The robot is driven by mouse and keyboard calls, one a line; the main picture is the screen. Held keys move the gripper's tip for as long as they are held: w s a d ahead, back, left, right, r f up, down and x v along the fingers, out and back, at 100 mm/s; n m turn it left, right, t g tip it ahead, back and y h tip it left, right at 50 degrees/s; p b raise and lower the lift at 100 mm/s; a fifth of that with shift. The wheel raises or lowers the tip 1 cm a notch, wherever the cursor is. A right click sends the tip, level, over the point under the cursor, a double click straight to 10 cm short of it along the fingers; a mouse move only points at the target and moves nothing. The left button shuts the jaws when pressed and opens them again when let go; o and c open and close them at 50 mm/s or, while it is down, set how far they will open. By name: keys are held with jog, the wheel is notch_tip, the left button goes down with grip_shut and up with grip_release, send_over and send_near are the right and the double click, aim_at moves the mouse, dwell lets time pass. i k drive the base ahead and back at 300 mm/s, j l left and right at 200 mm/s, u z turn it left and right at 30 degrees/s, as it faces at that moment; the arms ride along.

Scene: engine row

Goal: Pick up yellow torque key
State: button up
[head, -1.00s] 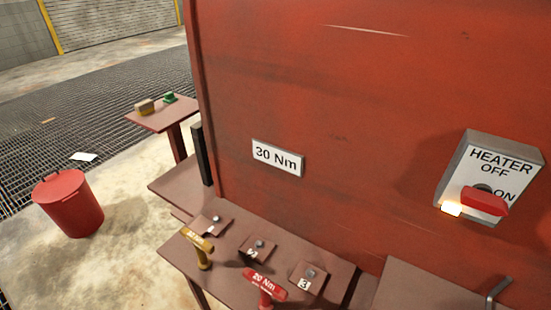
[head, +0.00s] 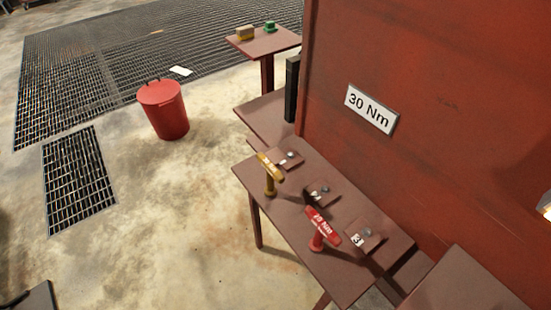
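The yellow torque key (head: 270,173) stands upright on the left part of the brown-red table (head: 311,221) in the head view. It has a T-shaped handle on top of a short shaft, and any lettering on it is too small to read. A red torque key (head: 320,231) with white lettering stands on the same table, nearer and to the right. My gripper is not in view, so its state is hidden.
Small plates with bolts, one of them the plate marked 3 (head: 363,236), lie along the table beside the keys. A red panel with a 30 Nm sign (head: 370,109) rises behind. A red bin (head: 163,110) stands left. Floor between bin and table is clear.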

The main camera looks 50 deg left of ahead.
aim_at(273, 173)
jog(key=u, duration=1.35)
